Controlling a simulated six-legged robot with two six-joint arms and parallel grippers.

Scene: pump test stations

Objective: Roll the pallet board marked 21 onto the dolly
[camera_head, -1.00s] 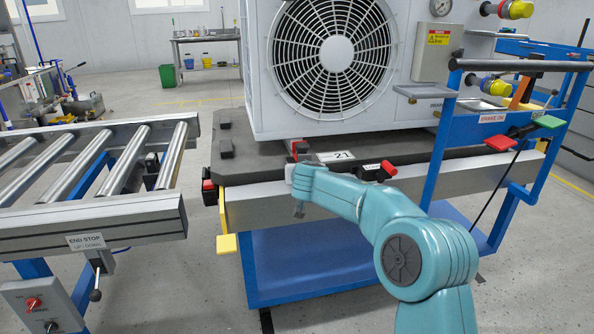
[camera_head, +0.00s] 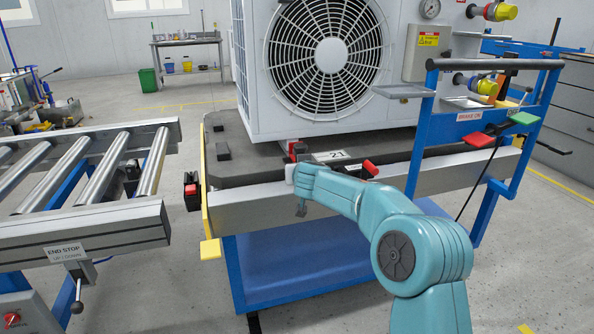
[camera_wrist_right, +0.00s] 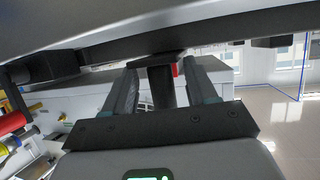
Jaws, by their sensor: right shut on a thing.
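The dark grey pallet board (camera_head: 255,170) bears a white label reading 21 (camera_head: 332,155) at its front edge. It lies on a blue wheeled frame with a metal front rail (camera_head: 420,182), which appears to be the dolly (camera_head: 290,262). A large white fan unit (camera_head: 400,60) stands on the board. My right gripper (camera_head: 294,172) is at the board's front edge, left of the label. In the right wrist view its fingers (camera_wrist_right: 162,92) are closed on a black handle (camera_wrist_right: 160,82) under a dark edge. The arm hides part of the front rail. My left gripper is out of view.
A roller table (camera_head: 85,215) with an END STOP label stands left, with a narrow gap to the blue frame. A red lever (camera_head: 370,167) sits at the front edge.

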